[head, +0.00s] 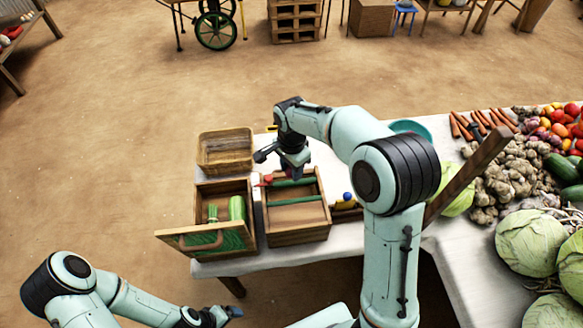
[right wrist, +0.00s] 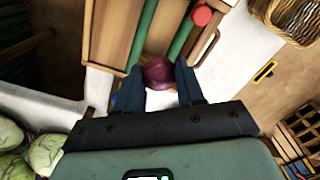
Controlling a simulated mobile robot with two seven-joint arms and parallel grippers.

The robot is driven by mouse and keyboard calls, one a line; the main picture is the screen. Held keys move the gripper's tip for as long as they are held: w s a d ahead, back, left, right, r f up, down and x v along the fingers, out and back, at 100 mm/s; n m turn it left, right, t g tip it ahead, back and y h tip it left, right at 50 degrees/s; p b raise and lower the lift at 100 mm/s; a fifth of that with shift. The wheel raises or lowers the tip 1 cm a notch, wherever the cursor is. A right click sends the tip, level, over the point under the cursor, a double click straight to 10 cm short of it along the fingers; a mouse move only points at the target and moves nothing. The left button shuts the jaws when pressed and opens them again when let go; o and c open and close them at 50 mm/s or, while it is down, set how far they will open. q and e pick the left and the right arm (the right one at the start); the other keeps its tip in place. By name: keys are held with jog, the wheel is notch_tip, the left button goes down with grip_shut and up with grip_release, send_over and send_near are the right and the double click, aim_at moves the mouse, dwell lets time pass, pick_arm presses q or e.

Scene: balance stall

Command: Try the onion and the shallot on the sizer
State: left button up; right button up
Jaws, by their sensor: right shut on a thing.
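The sizer (head: 297,232) is a wooden box with green bars across its top and a red knob at one end. It also shows in the right wrist view (right wrist: 110,40). My right gripper (head: 291,170) is over the far end of the sizer. In the right wrist view its fingers (right wrist: 158,85) are shut on a round purple bulb, which looks like the onion (right wrist: 158,72), beside the green bars. I cannot tell whether the onion touches the sizer. I cannot make out the shallot. My left gripper (head: 232,312) is low in front of the table, with its jaws unclear.
Left of the sizer stands a wooden box (head: 195,193) with green things inside and a handled front. A wicker basket (head: 225,150) stands behind it. A small blue-topped thing (head: 347,196) is right of the sizer. Cabbages (head: 527,242) and other vegetables fill the table's right side.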

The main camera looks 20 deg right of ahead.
jog(key=shift+f+b, duration=0.9)
jog(key=shift+f, duration=1.1)
pick_arm(q)
jog(key=s+f+b, duration=0.2)
jog(key=s+f, duration=0.2)
jog(key=f, duration=0.1)
jog(key=shift+s, duration=0.15)
pick_arm(e)
jog(key=shift+f, duration=2.3)
jog(key=o, duration=1.6)
jog(key=shift+o, duration=0.2)
jog(key=shift+r, duration=0.15)
jog(key=shift+r+p, duration=1.75)
jog(key=shift+r, duration=1.7)
pick_arm(q)
jog(key=w+r, duration=0.3)
jog(key=r, duration=0.1)
jog(key=shift+w+r, duration=0.25)
jog(key=shift+w, duration=0.15)
pick_arm(e)
jog(key=shift+f, duration=0.1)
